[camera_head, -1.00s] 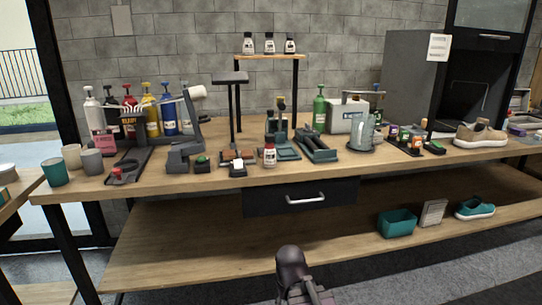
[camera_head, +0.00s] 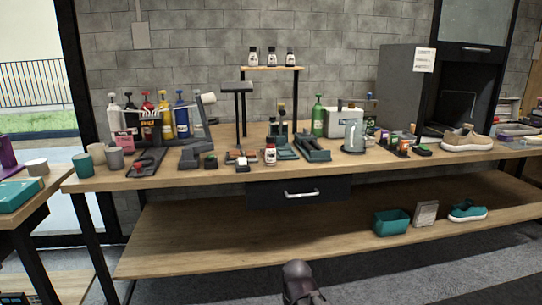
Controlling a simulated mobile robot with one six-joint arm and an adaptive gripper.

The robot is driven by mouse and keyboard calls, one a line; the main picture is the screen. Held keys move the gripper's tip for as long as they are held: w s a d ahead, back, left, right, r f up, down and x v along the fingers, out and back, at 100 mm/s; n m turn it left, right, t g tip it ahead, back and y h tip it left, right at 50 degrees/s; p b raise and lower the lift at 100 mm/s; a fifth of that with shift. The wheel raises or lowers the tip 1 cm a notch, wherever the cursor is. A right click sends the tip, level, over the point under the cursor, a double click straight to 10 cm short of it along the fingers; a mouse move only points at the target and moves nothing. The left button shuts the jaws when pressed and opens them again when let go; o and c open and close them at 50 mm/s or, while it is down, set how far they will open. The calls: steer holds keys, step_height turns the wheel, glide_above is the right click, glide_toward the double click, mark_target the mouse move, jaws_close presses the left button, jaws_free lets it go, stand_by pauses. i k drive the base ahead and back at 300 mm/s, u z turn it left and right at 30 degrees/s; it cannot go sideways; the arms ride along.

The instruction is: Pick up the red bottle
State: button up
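A row of pump bottles stands at the back left of the workbench in the head view. A yellow bottle (camera_head: 166,117) and a blue bottle (camera_head: 182,114) stand further right. A dark rounded part of my arm shows at the bottom centre, far from the bottles. No gripper fingers can be made out.
The wooden workbench (camera_head: 220,177) holds tools, cups and small bottles along its front. Its lower shelf (camera_head: 250,235) bears a teal bin (camera_head: 391,222) and a shoe (camera_head: 467,211) at right. Another table (camera_head: 40,206) stands at the left edge. Floor shows between the tables.

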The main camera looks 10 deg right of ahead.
mark_target(270, 151)
steer(key=z, duration=4.95)
steer(key=i, duration=0.1)
steer(key=u, duration=3.25)
steer(key=i, duration=1.1)
steer(key=u, duration=0.65)
